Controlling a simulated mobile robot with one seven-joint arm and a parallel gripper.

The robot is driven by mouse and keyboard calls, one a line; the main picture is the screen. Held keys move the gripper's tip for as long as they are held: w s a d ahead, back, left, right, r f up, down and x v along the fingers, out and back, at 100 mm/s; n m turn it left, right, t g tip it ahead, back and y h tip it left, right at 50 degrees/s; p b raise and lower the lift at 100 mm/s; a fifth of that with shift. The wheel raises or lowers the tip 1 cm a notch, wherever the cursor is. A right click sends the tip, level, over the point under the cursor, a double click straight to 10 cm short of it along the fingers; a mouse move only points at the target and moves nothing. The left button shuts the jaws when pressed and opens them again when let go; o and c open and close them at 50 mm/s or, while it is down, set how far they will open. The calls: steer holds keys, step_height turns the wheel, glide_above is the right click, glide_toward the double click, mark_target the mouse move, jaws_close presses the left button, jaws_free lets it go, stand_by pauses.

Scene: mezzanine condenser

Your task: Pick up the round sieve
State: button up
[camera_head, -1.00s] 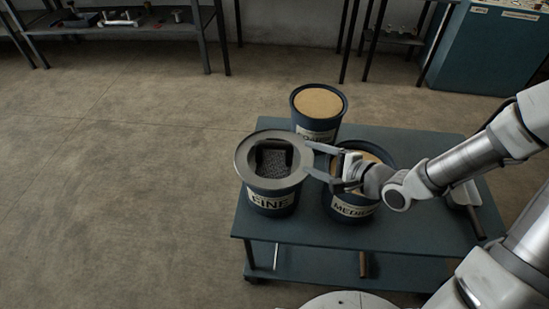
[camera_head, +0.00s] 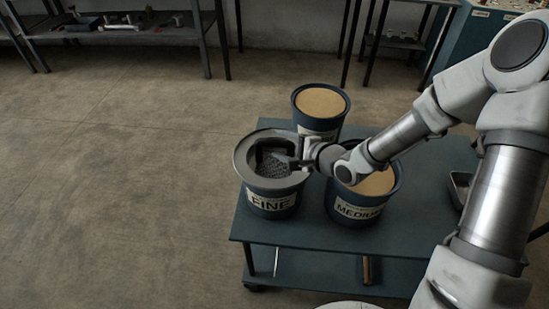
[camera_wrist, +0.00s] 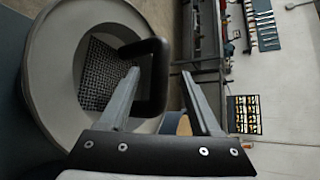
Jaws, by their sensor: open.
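The round sieve (camera_head: 243,160) is a grey ring with a dark mesh and a black loop handle. It sits on top of the dark blue bucket marked FINE (camera_head: 268,200). My gripper (camera_head: 294,155) is over the right side of the sieve and hides part of its rim. In the wrist view the sieve (camera_wrist: 45,75) fills the left side. There my gripper (camera_wrist: 160,73) is open, and one bar of the black handle (camera_wrist: 157,85) appears between the two fingers. The left finger overlaps the loop's opening; I cannot tell whether either finger touches the handle.
The MEDIUM bucket (camera_head: 345,212), with tan contents, stands right of the FINE bucket under my arm. Another tan-filled bucket (camera_head: 320,104) stands behind. All are on a blue cart (camera_head: 300,232). A metal scoop-like item (camera_head: 458,185) lies at the right. Floor at left is clear.

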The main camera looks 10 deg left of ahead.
steer(key=shift+x, duration=1.1)
jaws_close()
stand_by(0.6)
